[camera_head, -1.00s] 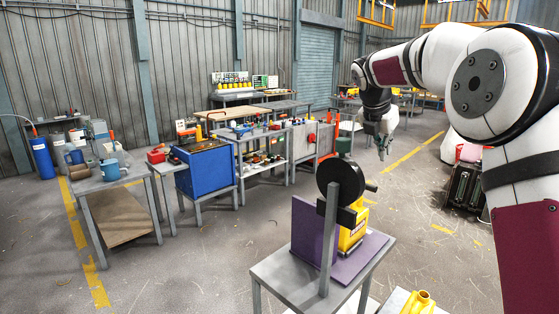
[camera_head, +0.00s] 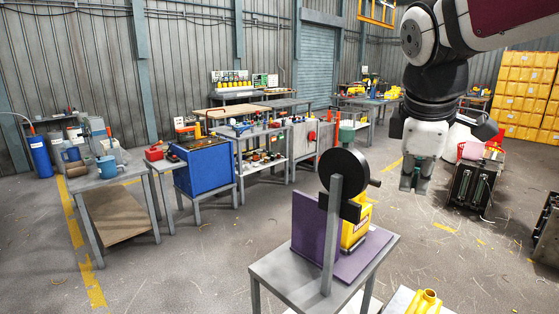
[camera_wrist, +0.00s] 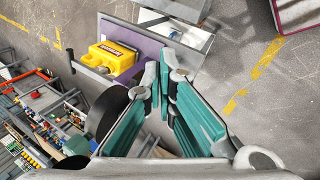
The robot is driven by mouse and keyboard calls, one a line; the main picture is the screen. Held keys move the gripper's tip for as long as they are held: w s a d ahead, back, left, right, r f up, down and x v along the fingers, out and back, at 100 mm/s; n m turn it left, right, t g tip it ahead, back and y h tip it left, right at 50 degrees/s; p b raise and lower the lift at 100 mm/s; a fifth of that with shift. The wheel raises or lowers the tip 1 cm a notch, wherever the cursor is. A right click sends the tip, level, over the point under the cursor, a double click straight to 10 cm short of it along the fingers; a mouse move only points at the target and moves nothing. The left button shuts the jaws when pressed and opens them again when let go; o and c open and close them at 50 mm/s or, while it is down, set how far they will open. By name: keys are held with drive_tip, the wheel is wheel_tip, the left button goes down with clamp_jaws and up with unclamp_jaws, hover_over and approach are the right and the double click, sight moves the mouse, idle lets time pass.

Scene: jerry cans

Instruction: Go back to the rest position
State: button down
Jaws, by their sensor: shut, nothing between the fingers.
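My gripper (camera_head: 412,180) hangs from my arm at the upper right of the head view, pointing down. It is in the air, to the right of and above the near stand, apart from everything. In the wrist view its teal fingers (camera_wrist: 160,95) are drawn together with nothing between them. A yellow jerry can (camera_head: 352,224) stands on the purple board of the near grey stand, partly hidden behind a black disc (camera_head: 343,172) on a grey post. The jerry can also shows in the wrist view (camera_wrist: 110,62), beyond the fingers.
The near grey table (camera_head: 290,290) stands at the bottom centre, with another yellow part (camera_head: 426,302) to its right. A blue cabinet (camera_head: 204,170) and workbenches line the left and back. Dark containers (camera_head: 470,186) stand at the right. Open floor (camera_head: 430,260) lies between.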

drive_tip(key=s+a+f+m+y+b, duration=0.1)
drive_tip(key=s+f+m, duration=0.5)
drive_tip(key=s, duration=0.3)
drive_tip(key=s+a+f+m+y+b, duration=0.1)
drive_tip(key=s+a+f+m, duration=0.1)
drive_tip(key=s+f+m, duration=0.4)
drive_tip(key=s+f, duration=0.1)
drive_tip(key=s, duration=0.2)
drive_tip(key=shift+s, duration=0.4)
